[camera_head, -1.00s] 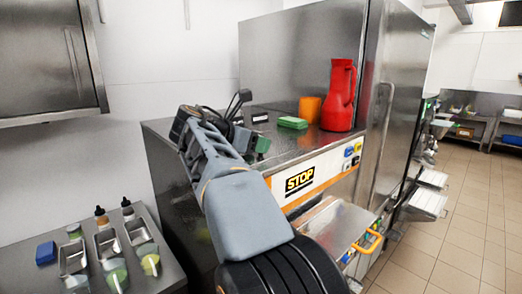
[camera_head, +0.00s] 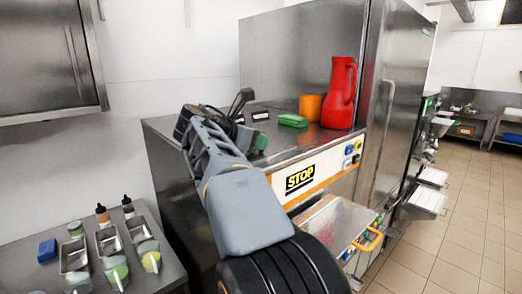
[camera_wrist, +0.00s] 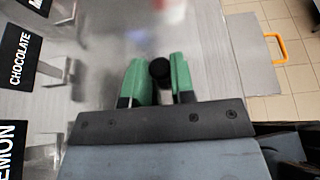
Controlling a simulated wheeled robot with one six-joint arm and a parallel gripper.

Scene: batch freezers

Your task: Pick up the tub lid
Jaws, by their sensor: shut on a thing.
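My gripper (camera_wrist: 162,72) has two green fingers in the wrist view, closed around a round black knob (camera_wrist: 159,70). The knob appears to be the handle of the tub lid. The lid's plate beneath cannot be told apart from the grey metal. In the head view my gripper (camera_head: 261,143) is partly hidden behind my own arm, over the steel counter top (camera_head: 296,142). The knob and lid cannot be made out in that view.
Black label cards, one reading CHOCOLATE (camera_wrist: 22,58), stand left of my gripper. On the counter are a green block (camera_head: 292,120), an orange cup (camera_head: 310,108) and a red jug (camera_head: 339,95). A tray with an orange handle (camera_head: 368,240) juts out in front.

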